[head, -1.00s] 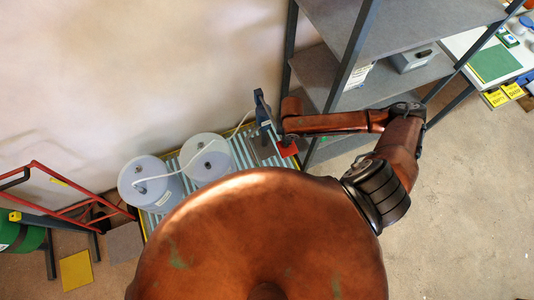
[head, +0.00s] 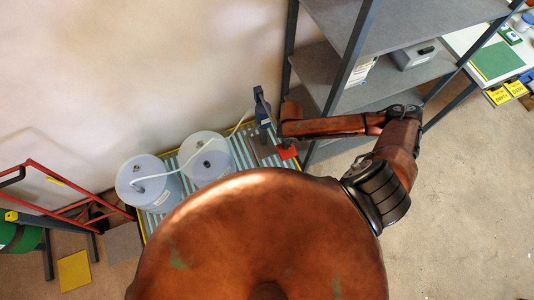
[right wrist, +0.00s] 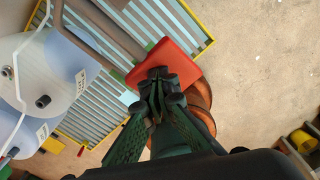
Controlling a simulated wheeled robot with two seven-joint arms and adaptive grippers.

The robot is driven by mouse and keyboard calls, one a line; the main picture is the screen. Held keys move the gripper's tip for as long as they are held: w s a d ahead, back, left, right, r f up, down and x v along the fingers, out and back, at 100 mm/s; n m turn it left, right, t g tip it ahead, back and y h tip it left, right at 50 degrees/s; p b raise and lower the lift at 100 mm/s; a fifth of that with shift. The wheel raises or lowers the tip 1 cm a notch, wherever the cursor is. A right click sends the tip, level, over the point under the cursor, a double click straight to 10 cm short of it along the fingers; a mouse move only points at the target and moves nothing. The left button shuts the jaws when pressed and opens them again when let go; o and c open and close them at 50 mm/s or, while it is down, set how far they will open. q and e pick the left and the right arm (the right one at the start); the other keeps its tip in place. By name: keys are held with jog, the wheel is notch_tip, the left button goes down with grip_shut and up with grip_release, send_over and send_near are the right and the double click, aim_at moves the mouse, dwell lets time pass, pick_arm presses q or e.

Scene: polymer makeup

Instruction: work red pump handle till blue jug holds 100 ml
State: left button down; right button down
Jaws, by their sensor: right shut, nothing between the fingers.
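The red pump handle (head: 287,152) shows in the head view just below the end of my right arm, at the right end of a ribbed platform. In the right wrist view the red handle (right wrist: 167,61) is a flat red plate on a grey bar. My right gripper (right wrist: 158,88) is shut and empty, its fingertips at the near edge of the handle; whether they touch it I cannot tell. A blue upright part (head: 262,108) stands beside the handle; I cannot tell whether it is the pump or the jug. My left gripper is out of view.
Two whitish drums (head: 144,184) with a pale hose stand on the ribbed platform (head: 241,150) to the left. A grey shelf unit (head: 400,76) rises close to my right arm. A red hand truck (head: 62,185) is at far left. Open floor lies at right.

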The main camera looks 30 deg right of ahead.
jog(key=shift+f+b, duration=0.8)
jog(key=shift+f, duration=0.9)
jog(key=shift+r, duration=0.1)
notch_tip(320, 180, up, 15)
jog(key=p, duration=1.5)
